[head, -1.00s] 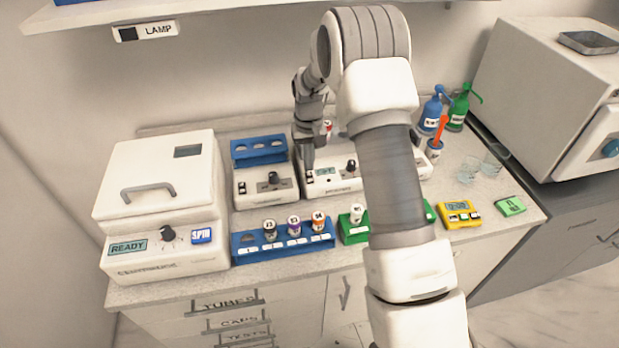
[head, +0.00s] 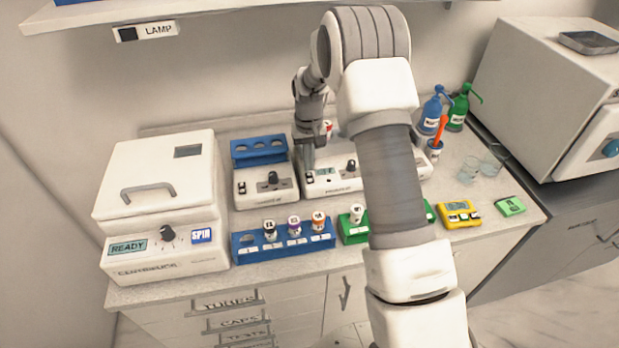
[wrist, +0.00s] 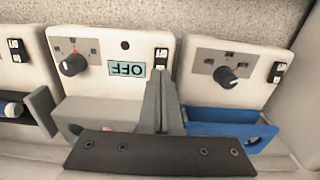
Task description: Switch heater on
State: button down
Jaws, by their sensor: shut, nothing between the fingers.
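A white unit with a small display, which appears to be the heater (head: 346,184), stands at the middle of the counter; its label is not legible. In the wrist view, its display (wrist: 126,69) reads OFF, upside down. A black knob (wrist: 74,64) is on its panel, and a small rocker switch (wrist: 161,57) sits beside the display. My gripper (wrist: 160,80) is shut and empty, its fingertips right at the switch's edge; I cannot tell whether they touch. In the head view, my gripper (head: 309,167) is over the unit's left end, and my arm hides its right part.
A similar unit (head: 251,192) with a blue rack (head: 259,146) stands close on the left, beside the centrifuge (head: 158,178). Tube racks (head: 284,245) line the front. Bottles (head: 431,112), a yellow timer (head: 459,212) and glassware (head: 484,165) are at right. A lamp shelf hangs above.

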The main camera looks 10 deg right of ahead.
aim_at(309, 174)
jog(key=shift+f+b, duration=0.75)
jog(key=shift+f, duration=0.25)
dwell(0.5)
jog(key=shift+r, duration=0.1)
jog(key=shift+r+p, duration=1.9)
jog(key=shift+r, duration=1.55)
